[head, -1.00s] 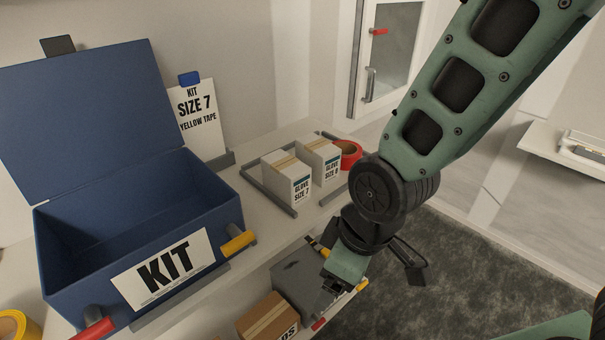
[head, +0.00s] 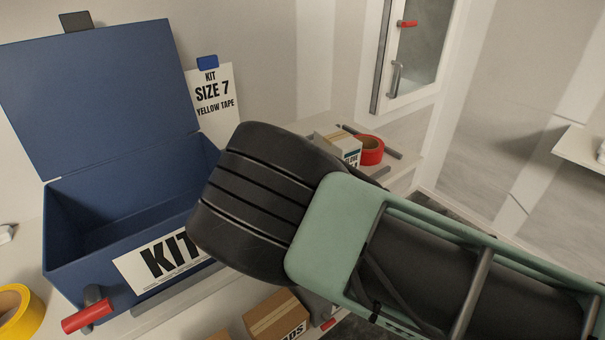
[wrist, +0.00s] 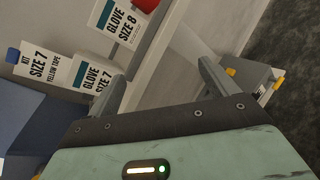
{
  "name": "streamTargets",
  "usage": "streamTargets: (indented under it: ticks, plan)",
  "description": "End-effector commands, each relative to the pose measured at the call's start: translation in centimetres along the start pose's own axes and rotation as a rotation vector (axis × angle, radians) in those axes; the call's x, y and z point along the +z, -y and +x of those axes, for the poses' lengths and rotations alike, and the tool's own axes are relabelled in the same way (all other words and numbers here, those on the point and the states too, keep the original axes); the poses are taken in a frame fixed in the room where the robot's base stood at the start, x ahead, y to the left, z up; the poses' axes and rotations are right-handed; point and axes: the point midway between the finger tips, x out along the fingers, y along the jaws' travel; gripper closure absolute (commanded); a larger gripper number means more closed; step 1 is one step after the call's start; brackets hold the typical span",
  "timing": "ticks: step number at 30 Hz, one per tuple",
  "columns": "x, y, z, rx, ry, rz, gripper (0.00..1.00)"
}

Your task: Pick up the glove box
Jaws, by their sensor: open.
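Two white glove boxes stand on the bench shelf. The size 7 box (wrist: 92,75) shows in the wrist view, partly covered by my gripper's left finger. The size 8 box (wrist: 118,22) is above it in that view. In the head view my arm hides the size 7 box, and only part of the size 8 box (head: 345,148) shows. My gripper (wrist: 162,70) is open with nothing between its fingers; the size 7 box lies to the left of the gap. Contact cannot be told. The head view does not show the fingers.
The open blue kit box (head: 75,225) looks empty. A card (head: 213,100) behind it reads "KIT SIZE 7 YELLOW TAPE". Red tape (head: 371,151) sits beside the size 8 box, yellow tape (head: 18,310) at front left. A cardboard box (head: 275,315) is below.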

Motion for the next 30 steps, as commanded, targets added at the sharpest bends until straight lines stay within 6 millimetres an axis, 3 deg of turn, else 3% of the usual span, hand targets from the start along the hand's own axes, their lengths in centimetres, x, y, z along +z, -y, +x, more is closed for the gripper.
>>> streamTargets:
  ticks: [3, 9, 14, 21, 30]
  plan:
    - [0.2, -2.8, -0.2, 0.219, 0.039, -0.331, 0.15]
    - [-0.5, -6.6, -1.5, 0.465, 0.093, -0.66, 0.15]
    - [-0.9, -7.5, -1.6, 0.523, 0.109, -0.724, 0.15]
    - [-1.4, -8.4, 0.5, 0.521, 0.112, -0.72, 0.15]
    - [-1.1, -12.1, 5.8, 0.519, 0.107, -0.718, 0.15]
